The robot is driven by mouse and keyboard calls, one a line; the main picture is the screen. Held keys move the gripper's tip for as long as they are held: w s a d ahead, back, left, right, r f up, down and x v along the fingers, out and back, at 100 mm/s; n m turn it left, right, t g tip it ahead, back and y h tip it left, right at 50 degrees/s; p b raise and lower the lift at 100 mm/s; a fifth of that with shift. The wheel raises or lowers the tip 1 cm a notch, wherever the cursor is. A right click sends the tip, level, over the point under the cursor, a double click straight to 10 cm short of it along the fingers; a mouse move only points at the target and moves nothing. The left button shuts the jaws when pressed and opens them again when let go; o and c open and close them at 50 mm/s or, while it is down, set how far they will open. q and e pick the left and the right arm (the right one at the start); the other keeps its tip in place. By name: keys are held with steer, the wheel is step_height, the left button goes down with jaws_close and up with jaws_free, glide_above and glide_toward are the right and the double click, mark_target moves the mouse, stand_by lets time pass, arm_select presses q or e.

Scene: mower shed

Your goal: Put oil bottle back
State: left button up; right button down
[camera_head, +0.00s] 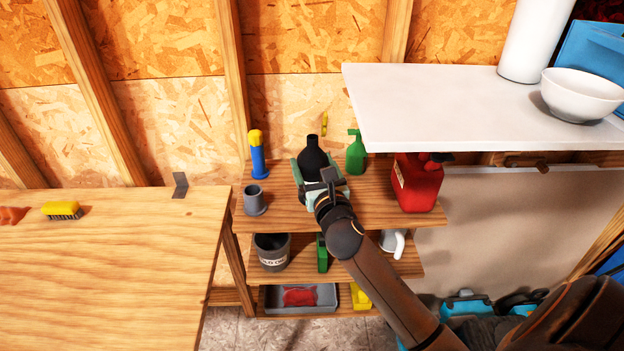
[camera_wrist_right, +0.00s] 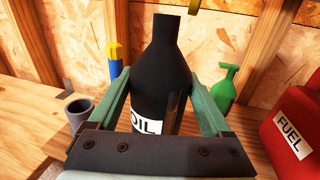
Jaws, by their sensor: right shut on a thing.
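The oil bottle (camera_head: 313,158) is black with a narrow neck and stands upright at the top shelf of the wooden rack in the head view. In the right wrist view the oil bottle (camera_wrist_right: 165,75) shows a white label reading OIL. My right gripper (camera_head: 318,173) is shut on the bottle, with a green finger on each side of it. The fingers also show in the right wrist view (camera_wrist_right: 163,108). The bottle's base is hidden behind the gripper, so I cannot tell whether it touches the shelf. My left gripper is not in view.
On the top shelf (camera_head: 285,215) stand a grey cup (camera_head: 255,201), a blue-yellow tube (camera_head: 257,155), a green spray bottle (camera_head: 356,153) and a red fuel can (camera_head: 418,185). A white counter (camera_head: 440,105) overhangs at the right. A workbench (camera_head: 120,260) stands at the left.

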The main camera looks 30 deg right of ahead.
mark_target(312, 177)
steer(key=f, duration=0.2)
steer(key=shift+w+f+b, duration=0.3)
steer(key=shift+b, duration=0.1)
steer(key=shift+d+f, duration=0.1)
steer(key=shift+f, duration=0.4)
steer(key=shift+f, duration=0.25)
jaws_free()
steer(key=shift+r, duration=0.1)
